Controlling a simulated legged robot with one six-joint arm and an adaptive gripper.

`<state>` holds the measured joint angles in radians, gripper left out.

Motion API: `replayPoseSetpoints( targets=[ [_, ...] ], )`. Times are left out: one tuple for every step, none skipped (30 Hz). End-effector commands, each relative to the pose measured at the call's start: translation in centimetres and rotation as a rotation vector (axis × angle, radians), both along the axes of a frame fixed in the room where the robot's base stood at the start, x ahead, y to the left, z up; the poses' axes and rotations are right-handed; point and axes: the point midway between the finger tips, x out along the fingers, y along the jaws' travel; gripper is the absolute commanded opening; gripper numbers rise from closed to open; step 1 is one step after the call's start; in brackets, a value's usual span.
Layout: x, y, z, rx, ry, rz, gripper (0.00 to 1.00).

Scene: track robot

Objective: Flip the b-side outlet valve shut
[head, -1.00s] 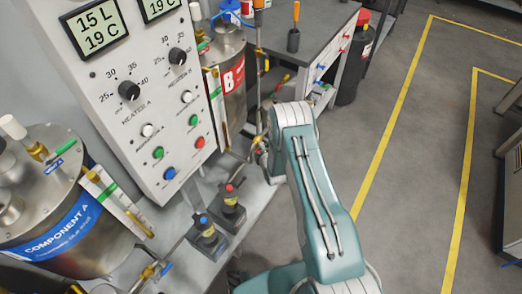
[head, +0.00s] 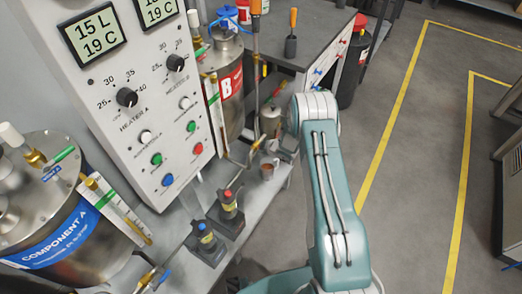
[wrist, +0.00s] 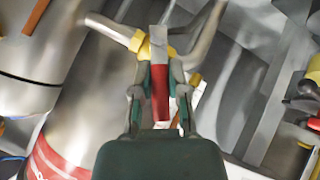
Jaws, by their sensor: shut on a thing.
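The B tank (head: 232,88), steel with a red label, stands behind the control panel in the head view. In the wrist view its curved steel side (wrist: 105,90) and red label fill the left. The outlet valve, with a yellow body (wrist: 140,45) on a metal pipe, is just ahead of my gripper (wrist: 160,92). Its red lever (wrist: 160,105) sits between my two fingers, which are shut on it; the lever points back toward my palm. In the head view my arm hides most of the gripper, and the lever is not clear there.
The control panel (head: 140,100) stands left of the B tank, with the Component A tank (head: 60,225) nearer. Two small pumps (head: 228,212) and a cup (head: 268,169) are on the bench. A dark workbench (head: 300,45) stands behind.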

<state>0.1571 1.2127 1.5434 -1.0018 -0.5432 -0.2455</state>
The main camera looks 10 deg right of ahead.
Motion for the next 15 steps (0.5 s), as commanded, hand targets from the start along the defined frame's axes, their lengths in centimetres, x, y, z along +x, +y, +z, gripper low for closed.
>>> replayPoseSetpoints(
  targets=[
    [0.0,-0.31,-0.16,0.016,0.022,-0.003,0.0],
    [0.04,-0.35,-0.14,0.029,0.035,-0.004,0.0],
    [0.1,-0.41,-0.1,0.045,0.051,-0.003,0.0],
    [0.15,-0.43,-0.09,0.057,0.063,-0.003,0.0],
    [0.17,-0.47,-0.08,0.07,0.076,-0.004,0.0],
    [0.24,-0.52,-0.07,0.085,0.092,-0.004,0.0],
    [0.28,-0.58,-0.05,0.098,0.104,-0.004,0.0],
    [0.31,-0.64,-0.04,0.11,0.117,-0.004,0.0],
    [0.39,-0.7,0.0,0.127,0.133,-0.004,0.0],
    [0.42,-0.74,0.03,0.139,0.144,-0.004,0.0],
    [0.46,-0.78,0.04,0.151,0.156,-0.005,0.0],
    [0.56,-0.85,0.07,0.167,0.172,-0.005,0.0],
    [0.58,-0.86,0.09,0.179,0.183,-0.005,0.0],
    [0.61,-0.88,0.09,0.19,0.195,-0.005,0.0],
    [0.67,-0.94,0.08,0.206,0.21,-0.006,0.0]
  ],
)
